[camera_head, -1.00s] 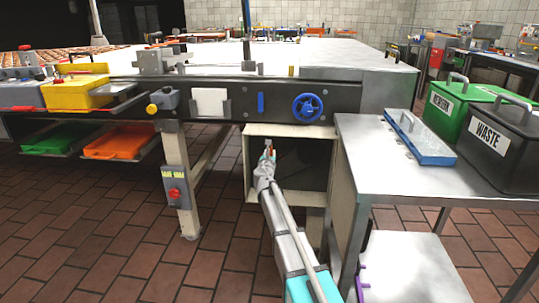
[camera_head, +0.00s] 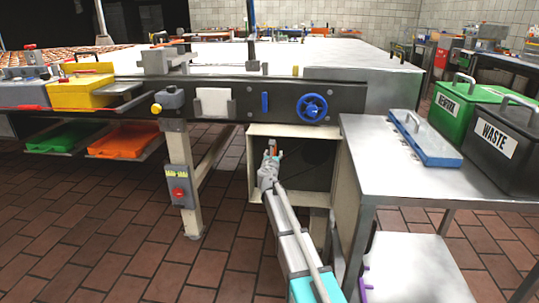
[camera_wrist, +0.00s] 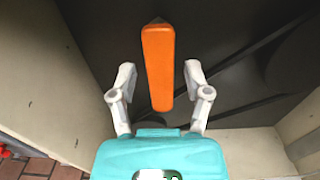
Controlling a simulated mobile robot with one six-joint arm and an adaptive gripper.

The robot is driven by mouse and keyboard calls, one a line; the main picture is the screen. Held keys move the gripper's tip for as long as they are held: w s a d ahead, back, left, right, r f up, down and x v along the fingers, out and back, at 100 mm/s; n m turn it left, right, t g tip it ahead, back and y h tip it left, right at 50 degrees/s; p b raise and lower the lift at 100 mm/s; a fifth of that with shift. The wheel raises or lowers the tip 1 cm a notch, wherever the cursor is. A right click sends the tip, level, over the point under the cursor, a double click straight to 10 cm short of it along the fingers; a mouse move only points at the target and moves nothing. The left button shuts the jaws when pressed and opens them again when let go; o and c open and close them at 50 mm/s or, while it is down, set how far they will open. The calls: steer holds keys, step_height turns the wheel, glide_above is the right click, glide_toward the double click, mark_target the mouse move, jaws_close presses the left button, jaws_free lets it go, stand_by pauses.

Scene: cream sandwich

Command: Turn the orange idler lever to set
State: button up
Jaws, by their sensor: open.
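The orange idler lever (camera_wrist: 158,68) stands nearly upright in the wrist view, against the dark back of an open cabinet. In the head view only a small orange patch of it (camera_head: 274,146) shows at my gripper's tip. My gripper (camera_wrist: 157,82) is open, with one finger on each side of the lever and a visible gap on both sides. In the head view my gripper (camera_head: 271,158) reaches into the cabinet opening. The lever's upper end meets the dark panel; its pivot is not clear.
The cream cabinet (camera_head: 252,190) has side walls close around my gripper; its left wall (camera_wrist: 50,75) and right wall (camera_wrist: 300,130) show in the wrist view. A blue handwheel (camera_head: 312,107) is above the cabinet. A steel table (camera_head: 385,165) stands just to the right.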

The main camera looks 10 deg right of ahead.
steer(key=v, duration=1.2)
steer(key=shift+r, duration=0.1)
steer(key=s+d+f+m+g+h+p, duration=0.1)
steer(key=s+d+f+m+g+p, duration=0.2)
steer(key=s+d+m+g, duration=0.5)
steer(key=s+d+f+m+g+h+p, duration=0.1)
steer(key=s+d+f+m+g+p, duration=0.1)
steer(key=s+m, duration=0.75)
steer(key=s+a+f+m+g+y+p, duration=0.1)
steer(key=s+a+m+g+y+p, duration=0.25)
steer(key=s+m, duration=0.45)
steer(key=s+a+f+m+g+y+p, duration=0.1)
steer(key=s+a+m+g+y+p, duration=0.25)
steer(key=s+m, duration=0.4)
step_height(320, 180, up, 37)
steer(key=p, duration=3.6)
steer(key=shift+s+f, duration=0.25)
steer(key=shift+d, duration=0.1)
